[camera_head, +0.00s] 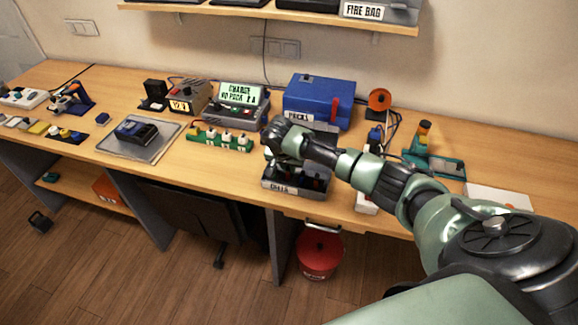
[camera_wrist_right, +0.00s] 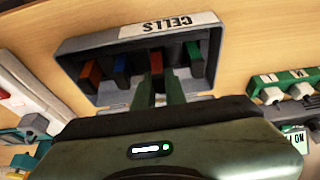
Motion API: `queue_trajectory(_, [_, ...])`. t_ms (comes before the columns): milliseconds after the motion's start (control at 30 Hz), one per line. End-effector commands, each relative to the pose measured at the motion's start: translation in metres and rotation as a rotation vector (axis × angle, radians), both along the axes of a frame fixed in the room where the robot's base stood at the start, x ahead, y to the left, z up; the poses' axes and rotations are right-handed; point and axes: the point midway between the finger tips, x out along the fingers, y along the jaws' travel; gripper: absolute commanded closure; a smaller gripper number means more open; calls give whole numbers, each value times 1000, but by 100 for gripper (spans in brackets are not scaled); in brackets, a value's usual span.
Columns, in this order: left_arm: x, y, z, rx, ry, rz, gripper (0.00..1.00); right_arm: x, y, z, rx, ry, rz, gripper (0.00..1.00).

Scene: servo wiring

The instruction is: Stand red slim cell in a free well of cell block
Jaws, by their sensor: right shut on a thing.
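The cell block appears to be the dark grey open holder labelled CELLS (camera_head: 270,186) near the front edge of the bench. It fills the upper part of the right wrist view (camera_wrist_right: 72,62). A slim red cell (camera_wrist_right: 156,63) shows at the tips of my right gripper (camera_wrist_right: 161,88), which is shut on it inside the holder's outline. Whether its lower end sits in a well is hidden. My left gripper is not in view.
A green strip (camera_head: 225,146) with white plugs lies left of the holder. A charger (camera_head: 238,97) and a blue box (camera_head: 318,97) stand behind. An orange-tipped tool (camera_head: 423,135) is at the right. Bare bench lies left of the holder, at the front.

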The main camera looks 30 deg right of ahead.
Motion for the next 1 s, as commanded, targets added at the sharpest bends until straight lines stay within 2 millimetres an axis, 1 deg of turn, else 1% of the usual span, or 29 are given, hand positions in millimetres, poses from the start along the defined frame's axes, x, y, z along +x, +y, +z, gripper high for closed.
queue_trajectory(567, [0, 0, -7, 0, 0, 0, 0, 0, 0, -15, 1, -1, 0, 100])
queue_trajectory(600, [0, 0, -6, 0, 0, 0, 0, 0, 0, -14, 0, -1, 0, 77])
queue_trajectory(633, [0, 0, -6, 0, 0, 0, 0, 0, 0, -14, 0, -1, 0, 69])
queue_trajectory(667, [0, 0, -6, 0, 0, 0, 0, 0, 0, -14, 0, -1, 0, 63])
queue_trajectory(1000, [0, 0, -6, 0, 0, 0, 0, 0, 1, -13, 0, -1, 0, 63])
